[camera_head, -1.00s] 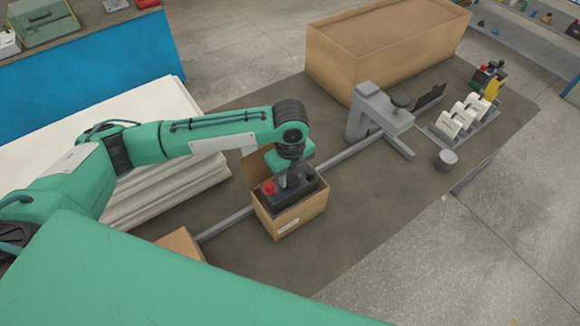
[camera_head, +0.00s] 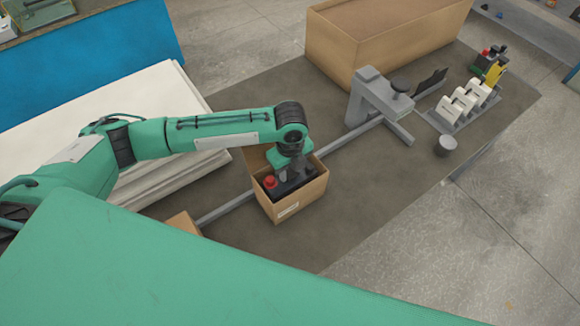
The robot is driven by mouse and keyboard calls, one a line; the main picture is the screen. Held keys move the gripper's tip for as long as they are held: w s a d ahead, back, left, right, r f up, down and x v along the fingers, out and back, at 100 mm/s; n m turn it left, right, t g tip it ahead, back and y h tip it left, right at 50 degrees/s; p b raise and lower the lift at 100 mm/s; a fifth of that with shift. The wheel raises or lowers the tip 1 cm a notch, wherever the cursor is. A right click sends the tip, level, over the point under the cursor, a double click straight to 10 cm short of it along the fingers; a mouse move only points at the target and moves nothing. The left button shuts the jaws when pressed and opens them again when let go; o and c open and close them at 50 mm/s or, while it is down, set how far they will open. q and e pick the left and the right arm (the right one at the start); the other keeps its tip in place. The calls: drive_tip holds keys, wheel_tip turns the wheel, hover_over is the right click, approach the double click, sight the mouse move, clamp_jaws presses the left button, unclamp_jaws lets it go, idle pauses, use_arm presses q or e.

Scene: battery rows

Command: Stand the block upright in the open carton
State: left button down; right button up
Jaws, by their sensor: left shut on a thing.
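The block (camera_head: 292,189) is dark, almost black, with a red cap on its top left. It stands upright inside the open carton (camera_head: 301,200), with its top around the level of the carton's rim. The carton is brown cardboard with a white label on its front and a flap raised at the back. My left gripper (camera_head: 291,177) points down into the carton and is shut on the top of the block. The carton walls hide the block's lower part. My right gripper is not in view.
A grey rail (camera_head: 340,150) runs behind the carton to a grey clamp-like stand (camera_head: 369,95). A large cardboard box (camera_head: 335,65) stands at the back. White flat sheets (camera_head: 150,85) are stacked at left. Another carton (camera_head: 184,222) shows partly at lower left.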

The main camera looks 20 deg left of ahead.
use_arm(q)
drive_tip(key=shift+w, duration=0.1)
drive_tip(key=c, duration=1)
unclamp_jaws()
drive_tip(key=shift+f, duration=0.15)
drive_tip(key=shift+r+b, duration=1.35)
drive_tip(key=shift+r, duration=5.25)
